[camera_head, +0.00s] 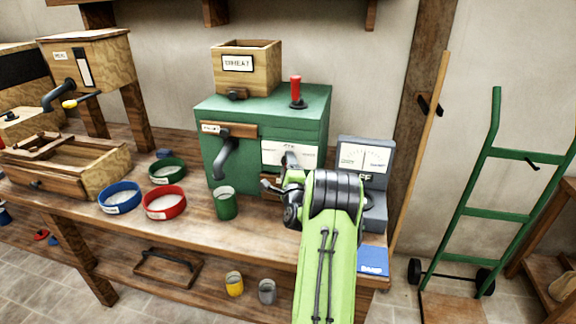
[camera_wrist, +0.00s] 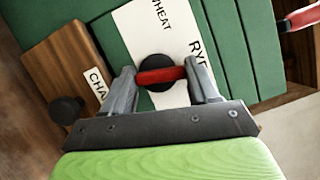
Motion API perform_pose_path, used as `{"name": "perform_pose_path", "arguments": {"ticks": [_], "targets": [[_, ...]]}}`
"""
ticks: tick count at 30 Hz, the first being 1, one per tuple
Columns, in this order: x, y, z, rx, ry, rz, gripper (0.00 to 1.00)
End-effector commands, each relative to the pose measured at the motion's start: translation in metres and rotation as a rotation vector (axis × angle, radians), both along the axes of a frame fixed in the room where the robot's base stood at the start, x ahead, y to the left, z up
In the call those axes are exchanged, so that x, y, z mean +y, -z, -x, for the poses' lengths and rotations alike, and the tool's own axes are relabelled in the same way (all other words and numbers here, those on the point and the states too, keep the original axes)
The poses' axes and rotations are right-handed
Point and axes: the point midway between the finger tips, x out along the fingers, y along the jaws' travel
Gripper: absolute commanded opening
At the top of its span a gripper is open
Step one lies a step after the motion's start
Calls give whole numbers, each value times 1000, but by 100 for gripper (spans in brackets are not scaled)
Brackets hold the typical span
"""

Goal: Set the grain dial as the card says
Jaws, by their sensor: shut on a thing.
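The grain dial (camera_wrist: 158,74) is a black hub with a red bar across it, on a white plate (camera_wrist: 135,25) on the green mill (camera_head: 265,110). WHEAT and RYE show on the plate. My gripper (camera_wrist: 163,76) is shut on the red bar, one finger at each end. The bar lies roughly crosswise in the wrist view; its exact mark is hard to tell. In the head view my arm hides the dial, and the white plate (camera_head: 280,153) partly shows. A white card (camera_head: 237,63) on the wooden hopper seems to read WHEAT.
A red-handled lever (camera_head: 296,90) stands on the mill top. A grey meter (camera_head: 363,160) and a blue DAMP block (camera_head: 373,260) are right of the mill. A green cup (camera_head: 224,204) and coloured rings stand left. A hand truck (camera_head: 492,200) stands right.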

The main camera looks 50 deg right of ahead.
Motion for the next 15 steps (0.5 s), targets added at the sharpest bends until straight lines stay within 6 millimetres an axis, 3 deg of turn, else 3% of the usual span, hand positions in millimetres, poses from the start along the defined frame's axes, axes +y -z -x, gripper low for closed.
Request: {"name": "perform_pose_path", "arguments": {"ticks": [15], "targets": [[2,-3,-3,451,-2,193,29]]}}
